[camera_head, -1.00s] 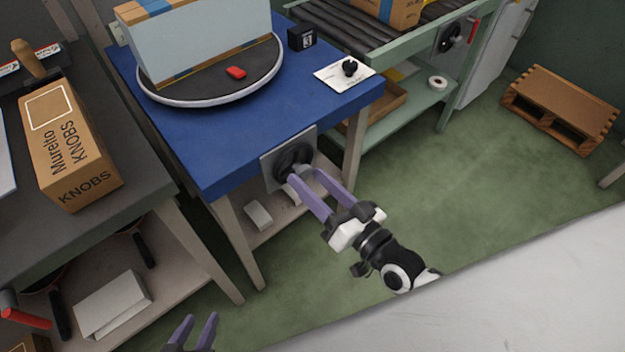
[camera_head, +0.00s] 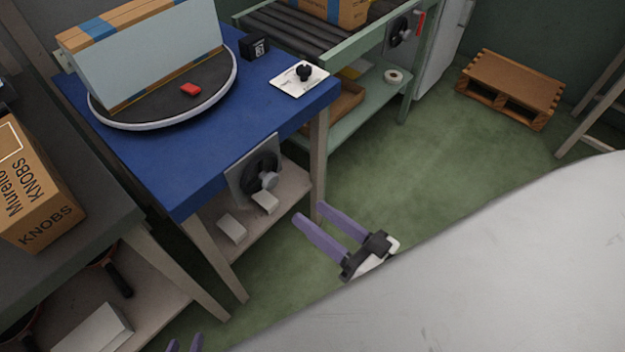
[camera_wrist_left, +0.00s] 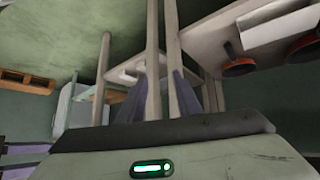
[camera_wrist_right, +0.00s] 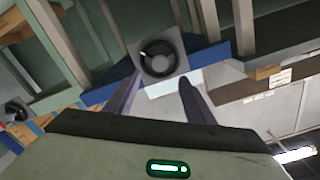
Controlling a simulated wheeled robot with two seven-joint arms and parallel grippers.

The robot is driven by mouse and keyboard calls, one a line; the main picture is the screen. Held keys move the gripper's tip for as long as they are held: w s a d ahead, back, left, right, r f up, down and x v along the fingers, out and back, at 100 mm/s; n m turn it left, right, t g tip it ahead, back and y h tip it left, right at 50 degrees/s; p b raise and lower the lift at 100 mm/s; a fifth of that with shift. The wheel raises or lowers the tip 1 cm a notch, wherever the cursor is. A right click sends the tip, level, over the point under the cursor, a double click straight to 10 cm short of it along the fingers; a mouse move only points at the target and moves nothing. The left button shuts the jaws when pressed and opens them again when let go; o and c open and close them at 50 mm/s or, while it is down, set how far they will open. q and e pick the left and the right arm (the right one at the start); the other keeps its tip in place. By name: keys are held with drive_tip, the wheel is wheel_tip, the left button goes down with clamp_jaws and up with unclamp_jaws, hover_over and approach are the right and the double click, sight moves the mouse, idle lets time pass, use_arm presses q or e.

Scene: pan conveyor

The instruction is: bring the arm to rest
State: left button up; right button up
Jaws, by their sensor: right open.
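My right gripper (camera_head: 322,219) is open and empty in the head view, over the green floor in front of the blue table. It is apart from the black dial (camera_head: 258,172) on the table's front panel. The right wrist view shows its two spread purple fingers (camera_wrist_right: 160,95), with the dial (camera_wrist_right: 160,60) beyond them. Only the fingertips of my left gripper (camera_head: 184,344) show at the bottom edge of the head view. The left wrist view shows its fingers (camera_wrist_left: 160,97) apart with nothing held between them.
The blue table (camera_head: 190,180) bears a turntable (camera_head: 225,90) with a large box (camera_head: 150,60) and a red piece (camera_head: 190,89). A grey table with a knobs carton (camera_head: 35,190) stands left. A pallet (camera_head: 510,85) lies at the back right. The green floor between is clear.

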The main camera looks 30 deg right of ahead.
use_arm(q)
drive_tip(key=shift+r, duration=0.1)
use_arm(e)
drive_tip(key=shift+a, duration=0.1)
use_arm(q)
drive_tip(key=r+p, duration=0.2)
drive_tip(key=p, duration=0.1)
drive_tip(key=r+p, duration=0.1)
drive_tip(key=p, duration=0.1)
drive_tip(key=shift+a+r, duration=0.25)
use_arm(e)
drive_tip(key=s+a+f+n+g+h, duration=0.2)
drive_tip(key=s+f+n+g+h, duration=0.1)
drive_tip(key=s+f+g, duration=0.3)
wheel_tip(320, 180, down, 3)
drive_tip(key=shift+s+r+n+g+h, duration=0.1)
drive_tip(key=shift+s+n+g+h, duration=0.3)
drive_tip(key=shift+g, duration=0.8)
use_arm(q)
drive_tip(key=shift+s, duration=0.1)
use_arm(e)
drive_tip(key=shift+a, duration=0.15)
